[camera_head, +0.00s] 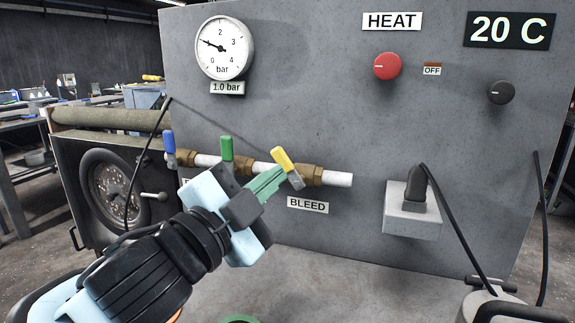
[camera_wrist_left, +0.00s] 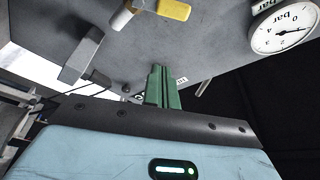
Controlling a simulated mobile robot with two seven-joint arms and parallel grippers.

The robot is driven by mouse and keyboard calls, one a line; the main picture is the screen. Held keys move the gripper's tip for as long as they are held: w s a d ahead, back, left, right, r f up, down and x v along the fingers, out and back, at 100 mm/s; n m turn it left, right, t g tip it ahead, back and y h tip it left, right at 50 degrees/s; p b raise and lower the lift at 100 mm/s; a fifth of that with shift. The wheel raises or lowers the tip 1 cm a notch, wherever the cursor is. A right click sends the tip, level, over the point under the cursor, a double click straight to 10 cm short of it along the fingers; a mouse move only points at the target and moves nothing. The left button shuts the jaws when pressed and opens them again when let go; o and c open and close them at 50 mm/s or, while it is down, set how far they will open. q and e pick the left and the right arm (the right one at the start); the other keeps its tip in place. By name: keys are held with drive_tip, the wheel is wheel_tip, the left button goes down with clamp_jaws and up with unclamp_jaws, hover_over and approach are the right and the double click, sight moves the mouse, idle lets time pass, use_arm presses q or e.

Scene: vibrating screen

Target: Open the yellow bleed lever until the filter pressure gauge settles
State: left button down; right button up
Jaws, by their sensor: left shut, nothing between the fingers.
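The yellow bleed lever (camera_head: 282,159) tilts up and to the left from its brass valve (camera_head: 312,175), above the BLEED label (camera_head: 308,205). It also shows at the top of the left wrist view (camera_wrist_left: 174,9). My left gripper (camera_head: 280,174) has its green fingers shut and empty, just below and left of the lever in the head view. In the left wrist view the fingertips (camera_wrist_left: 158,68) appear apart from the lever. The round pressure gauge (camera_head: 225,48) has its needle near 1, and the plate under it (camera_head: 228,88) reads 1.0 bar. My right gripper is not in view.
A blue lever (camera_head: 169,142) and a green lever (camera_head: 227,148) stand upright on the same pipe (camera_head: 338,179), left of the yellow one. A red knob (camera_head: 387,66) marked OFF and a black knob (camera_head: 501,92) are at the upper right. A grey block (camera_head: 412,215) juts from the panel.

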sight(288, 169)
use_arm(q)
drive_tip(key=x, duration=1)
drive_tip(key=a+f, duration=0.2)
drive_tip(key=a, duration=0.1)
drive_tip(key=shift+w+a+f+b, duration=0.1)
drive_tip(key=shift+w+f+b, duration=0.15)
drive_tip(key=shift+w+b, duration=0.15)
drive_tip(key=shift+a+n+p, duration=0.2)
drive_tip(key=shift+n+p, duration=0.1)
drive_tip(key=shift+n, duration=0.3)
